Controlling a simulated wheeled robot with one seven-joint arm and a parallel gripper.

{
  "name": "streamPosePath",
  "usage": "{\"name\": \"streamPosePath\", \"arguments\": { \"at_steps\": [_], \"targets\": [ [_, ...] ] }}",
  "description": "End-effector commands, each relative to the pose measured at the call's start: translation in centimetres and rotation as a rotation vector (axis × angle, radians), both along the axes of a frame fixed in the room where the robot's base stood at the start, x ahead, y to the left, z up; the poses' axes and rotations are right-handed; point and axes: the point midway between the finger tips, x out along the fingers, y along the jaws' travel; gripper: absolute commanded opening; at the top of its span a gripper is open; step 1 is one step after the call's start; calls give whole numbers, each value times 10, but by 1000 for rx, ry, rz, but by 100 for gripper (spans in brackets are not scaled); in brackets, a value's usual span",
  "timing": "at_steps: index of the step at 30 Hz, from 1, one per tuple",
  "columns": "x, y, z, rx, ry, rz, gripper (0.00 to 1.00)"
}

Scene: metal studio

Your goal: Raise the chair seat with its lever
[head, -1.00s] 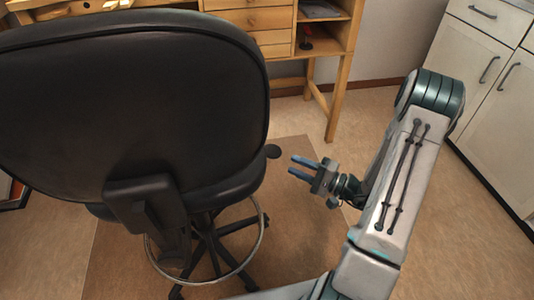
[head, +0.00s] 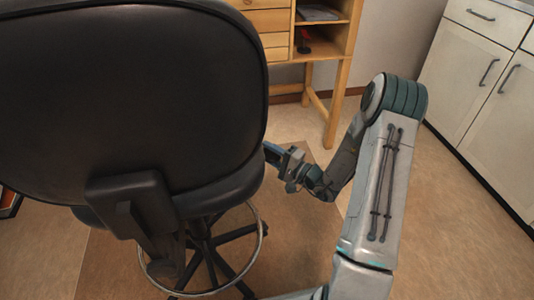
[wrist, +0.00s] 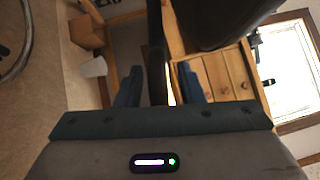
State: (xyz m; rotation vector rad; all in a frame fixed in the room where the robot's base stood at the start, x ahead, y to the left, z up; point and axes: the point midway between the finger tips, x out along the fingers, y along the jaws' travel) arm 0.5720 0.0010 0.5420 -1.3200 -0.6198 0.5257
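The black chair (head: 130,90) fills the left of the head view, its backrest toward me. Its seat (head: 225,190) shows below the backrest, above a metal foot ring. My gripper (head: 272,152) is at the right edge of the seat, its fingertips partly hidden behind the chair. In the wrist view, the dark lever (wrist: 156,65) runs between the two blue fingers of my gripper (wrist: 157,82). The fingers are apart, with gaps on both sides of the lever. The seat's dark underside or edge (wrist: 215,18) is at the top right.
A wooden workbench (head: 340,85) with drawers and shelves stands behind the chair. White cabinets (head: 475,70) line the right side. The foot ring (head: 257,255) circles the chair's column below the seat.

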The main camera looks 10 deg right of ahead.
Motion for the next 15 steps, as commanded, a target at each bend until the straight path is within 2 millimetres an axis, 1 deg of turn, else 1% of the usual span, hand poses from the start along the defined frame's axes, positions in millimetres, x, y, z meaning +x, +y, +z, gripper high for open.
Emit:
{"name": "streamPosePath", "arguments": {
  "at_steps": [4,12,13,14,15],
  "targets": [
    [6,6,1,0,1,1,34],
    [8,7,1,1,1,0,34],
    [8,7,1,0,1,0,32],
    [8,7,1,1,1,0,23],
    [7,7,1,0,1,0,12]
  ]
}}
